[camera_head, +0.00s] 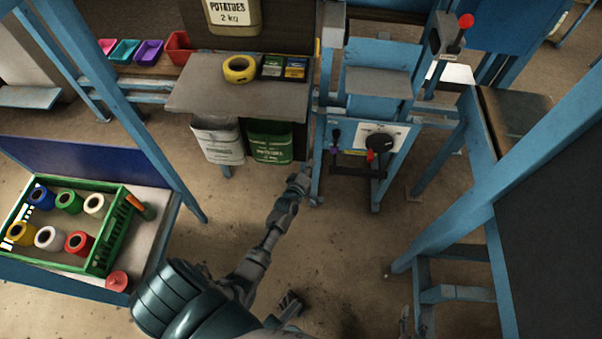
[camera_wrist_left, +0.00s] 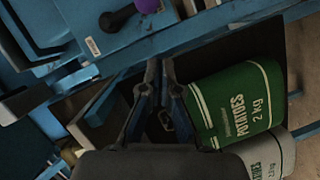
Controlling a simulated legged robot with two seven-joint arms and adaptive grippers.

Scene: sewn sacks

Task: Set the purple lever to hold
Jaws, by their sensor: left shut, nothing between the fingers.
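The purple lever (camera_head: 335,148) is on the left of the blue machine's front panel, with a dark knob above its purple part. In the left wrist view a purple part (camera_wrist_left: 147,5) shows at the top edge, near a black knob. My left gripper (camera_head: 305,174) is below and left of the lever, apart from it, beside the machine's left leg. Its fingers (camera_wrist_left: 161,66) are shut and empty in the left wrist view. A small grey part at the bottom edge seems to be my right gripper (camera_head: 405,322); its fingers are not clear.
A black dial (camera_head: 379,142) and a red-tipped lever (camera_head: 370,156) are on the same panel. A green potato sack (camera_head: 270,142) and a white sack (camera_head: 218,142) hang left of my gripper. A dark bar (camera_head: 357,172) crosses below the panel.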

